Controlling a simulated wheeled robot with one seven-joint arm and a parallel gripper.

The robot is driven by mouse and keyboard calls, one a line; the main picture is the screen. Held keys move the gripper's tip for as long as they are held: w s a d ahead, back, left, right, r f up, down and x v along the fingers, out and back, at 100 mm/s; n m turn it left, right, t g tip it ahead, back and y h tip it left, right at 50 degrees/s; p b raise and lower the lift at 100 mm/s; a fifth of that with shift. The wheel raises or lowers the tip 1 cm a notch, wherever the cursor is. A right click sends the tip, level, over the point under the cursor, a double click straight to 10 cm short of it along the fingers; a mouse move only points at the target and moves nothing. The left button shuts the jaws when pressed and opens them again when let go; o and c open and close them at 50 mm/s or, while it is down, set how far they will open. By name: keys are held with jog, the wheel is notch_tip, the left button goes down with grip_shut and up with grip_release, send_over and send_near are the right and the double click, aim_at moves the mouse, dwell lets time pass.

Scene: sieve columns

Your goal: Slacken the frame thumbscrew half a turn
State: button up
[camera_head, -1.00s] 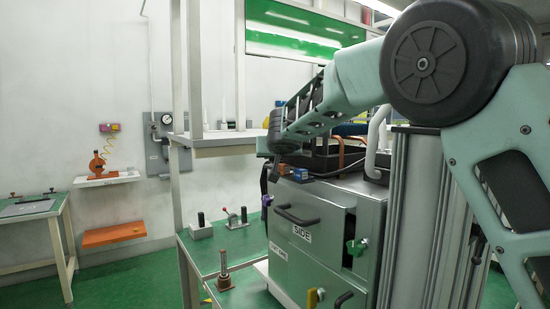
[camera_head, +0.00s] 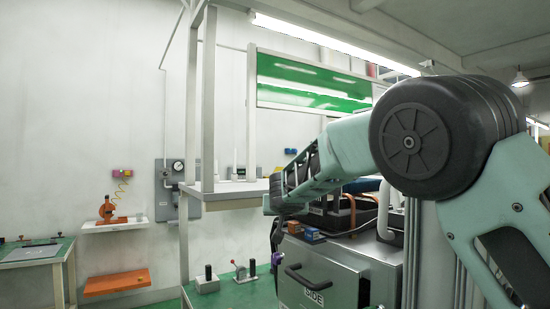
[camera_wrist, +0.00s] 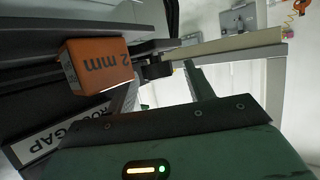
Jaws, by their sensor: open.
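I cannot pick out the frame thumbscrew for certain. An orange block marked "2 mm" (camera_wrist: 95,65) lies left of the fingers, on dark ledges. In the head view, my arm reaches down to the cabinet's left back corner and the gripper's fingers cannot be made out.
The cabinet has a dark handle and a "SIDE" label (camera_head: 316,298). Small boxes (camera_head: 312,235) and black trays sit on top. A white-posted shelf (camera_head: 228,190) rises behind. A red-knobbed clamp (camera_head: 241,272) and a block with a black grip (camera_head: 207,279) stand on the green bench.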

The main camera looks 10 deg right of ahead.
jog(key=shift+r+m+g+h+p, duration=0.4)
jog(key=shift+m+h+p, duration=0.65)
jog(key=shift+p, duration=1.9)
jog(key=shift+h+p, duration=0.25)
jog(key=shift+p, duration=0.4)
jog(key=m+h+p, duration=0.1)
jog(key=p, duration=0.3)
jog(key=m+g+h+p, duration=0.1)
jog(key=p, duration=0.4)
jog(key=m+g+p, duration=0.1)
jog(key=p, duration=0.4)
jog(key=shift+w+a+f+h, duration=0.15)
jog(key=shift+a+h, duration=0.1)
jog(key=shift+h, duration=0.15)
